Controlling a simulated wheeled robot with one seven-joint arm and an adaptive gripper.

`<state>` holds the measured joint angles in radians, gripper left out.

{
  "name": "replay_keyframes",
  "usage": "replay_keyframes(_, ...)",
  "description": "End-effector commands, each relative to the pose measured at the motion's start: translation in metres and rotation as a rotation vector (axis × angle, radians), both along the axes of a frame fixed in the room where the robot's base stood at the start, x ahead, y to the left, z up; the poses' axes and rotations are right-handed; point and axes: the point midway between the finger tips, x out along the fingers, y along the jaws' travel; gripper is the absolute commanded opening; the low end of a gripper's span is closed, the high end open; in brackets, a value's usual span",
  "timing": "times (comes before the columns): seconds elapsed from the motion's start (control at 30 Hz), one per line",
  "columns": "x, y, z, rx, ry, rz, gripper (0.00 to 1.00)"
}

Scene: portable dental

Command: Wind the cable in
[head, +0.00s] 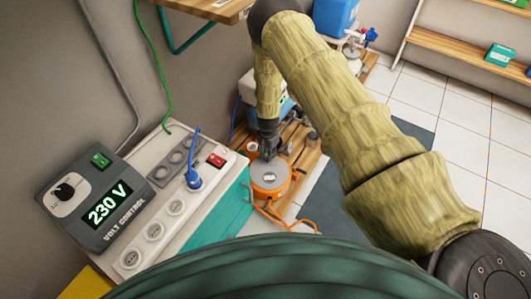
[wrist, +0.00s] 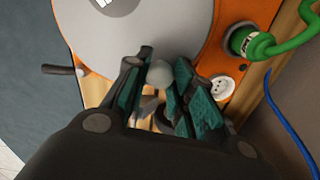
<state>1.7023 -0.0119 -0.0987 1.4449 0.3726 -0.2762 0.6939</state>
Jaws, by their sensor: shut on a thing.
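The cable reel is orange with a flat grey disc (head: 270,174) and stands low on a wooden surface; its disc also fills the top of the wrist view (wrist: 150,30). A loose orange cable (head: 290,218) trails from the reel toward the front. My gripper (head: 268,150) is at the reel's far edge. In the wrist view my gripper (wrist: 162,85) has its teal-padded fingers closed around a round grey knob (wrist: 159,73) beside the disc. The knob's lower part is hidden between the fingers. A dark handle (wrist: 57,69) sticks out at the reel's left.
A green plug and cable (wrist: 255,43) and a white socket (wrist: 221,86) are on the reel's right side. A blue cable (wrist: 285,125) runs nearby. The voltage control box (head: 92,200) and socket cabinet (head: 150,232) stand left. Tiled floor (head: 445,125) is clear at right.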

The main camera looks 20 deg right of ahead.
Motion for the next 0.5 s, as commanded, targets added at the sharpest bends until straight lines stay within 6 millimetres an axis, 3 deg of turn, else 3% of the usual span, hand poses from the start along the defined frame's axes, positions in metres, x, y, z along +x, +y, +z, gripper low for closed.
replay_keyframes(0.5, -0.0006, -0.0032, 0.0001, 0.000, -0.001, -0.053, 0.00)
